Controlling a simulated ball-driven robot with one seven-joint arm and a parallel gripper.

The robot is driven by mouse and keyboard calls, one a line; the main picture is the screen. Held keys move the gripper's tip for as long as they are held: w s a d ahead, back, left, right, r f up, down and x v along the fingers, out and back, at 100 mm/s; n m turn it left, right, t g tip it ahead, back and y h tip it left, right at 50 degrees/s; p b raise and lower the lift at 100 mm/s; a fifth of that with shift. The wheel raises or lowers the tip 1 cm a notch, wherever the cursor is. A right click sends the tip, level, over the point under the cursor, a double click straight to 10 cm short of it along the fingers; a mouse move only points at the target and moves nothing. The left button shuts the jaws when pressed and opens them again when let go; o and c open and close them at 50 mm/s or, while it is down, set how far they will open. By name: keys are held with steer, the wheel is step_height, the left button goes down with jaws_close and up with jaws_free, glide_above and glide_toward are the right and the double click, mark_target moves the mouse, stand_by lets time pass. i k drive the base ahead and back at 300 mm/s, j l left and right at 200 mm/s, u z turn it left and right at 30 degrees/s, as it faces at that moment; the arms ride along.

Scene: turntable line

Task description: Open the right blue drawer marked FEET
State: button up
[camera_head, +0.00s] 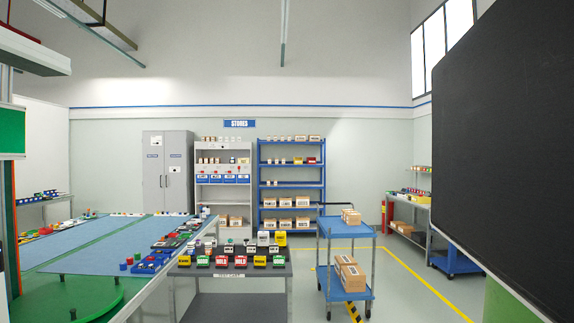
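A row of small blue drawers with white labels sits in the grey shelf unit (223,158) at the back wall, under the STORES sign. The rightmost blue drawer (243,179) looks closed, flush with the others in the row. The lettering on the labels is too small to read, so I cannot tell which one says FEET. The drawers are far off across the room. My gripper is not in view.
A dark bench (235,271) with colored bins and a long blue-topped table (125,259) stand in front. A blue trolley (347,255) with boxes stands center right. A large dark panel (510,150) blocks the right.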

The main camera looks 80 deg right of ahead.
mark_target(242, 178)
steer(key=z, duration=2.05)
